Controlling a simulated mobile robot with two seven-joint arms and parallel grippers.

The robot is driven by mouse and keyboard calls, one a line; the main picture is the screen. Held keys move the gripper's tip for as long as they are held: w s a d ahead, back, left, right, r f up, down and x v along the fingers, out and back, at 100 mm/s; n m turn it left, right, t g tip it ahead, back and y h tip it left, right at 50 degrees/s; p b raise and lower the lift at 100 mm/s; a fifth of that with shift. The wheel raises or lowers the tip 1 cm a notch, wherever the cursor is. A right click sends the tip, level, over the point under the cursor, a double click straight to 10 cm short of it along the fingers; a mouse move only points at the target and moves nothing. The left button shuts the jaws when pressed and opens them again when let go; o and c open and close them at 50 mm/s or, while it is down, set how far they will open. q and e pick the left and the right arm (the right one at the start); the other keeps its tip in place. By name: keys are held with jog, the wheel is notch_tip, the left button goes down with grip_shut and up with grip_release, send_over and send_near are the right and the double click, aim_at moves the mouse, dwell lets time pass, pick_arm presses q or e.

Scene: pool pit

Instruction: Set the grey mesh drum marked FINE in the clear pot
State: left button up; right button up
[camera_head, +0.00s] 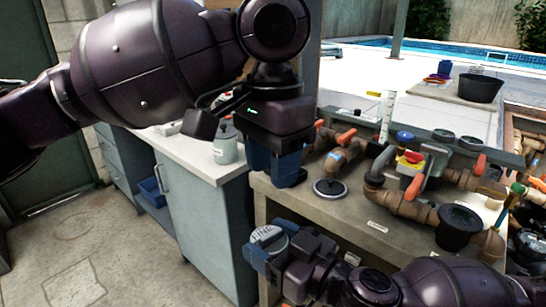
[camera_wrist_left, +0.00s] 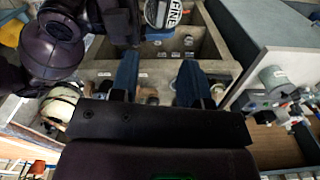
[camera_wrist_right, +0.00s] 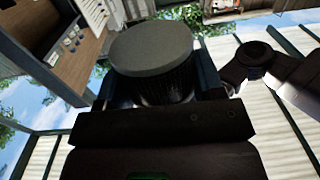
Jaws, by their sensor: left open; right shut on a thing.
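The grey mesh drum marked FINE (camera_head: 268,235) is held at the lower centre of the head view. Its lettered top shows in the left wrist view (camera_wrist_left: 162,12), and its round grey end and dark mesh side fill the right wrist view (camera_wrist_right: 150,50). My right gripper (camera_head: 272,250) is shut on the drum, blue fingers on either side. My left gripper (camera_head: 274,165) is open and empty above the bench edge, its blue fingers (camera_wrist_left: 158,85) pointing down. I cannot make out the clear pot with certainty; my left arm and gripper cover part of the bench.
A black disc with a light rim (camera_head: 330,188) lies on the bench (camera_head: 345,215). Brown pipes, a red-yellow valve (camera_head: 410,160) and a black round fitting (camera_head: 459,226) crowd its right side. A grey lidded canister (camera_head: 225,147) stands on the white counter at left.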

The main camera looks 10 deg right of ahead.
aim_at(272, 233)
pick_arm(q)
notch_tip(272, 233, down, 12)
jog(key=shift+r, duration=0.25)
dwell(0.3)
jog(key=shift+c, duration=0.4)
grip_shut()
pick_arm(e)
jog(key=o, duration=1)
jog(key=shift+r, duration=0.1)
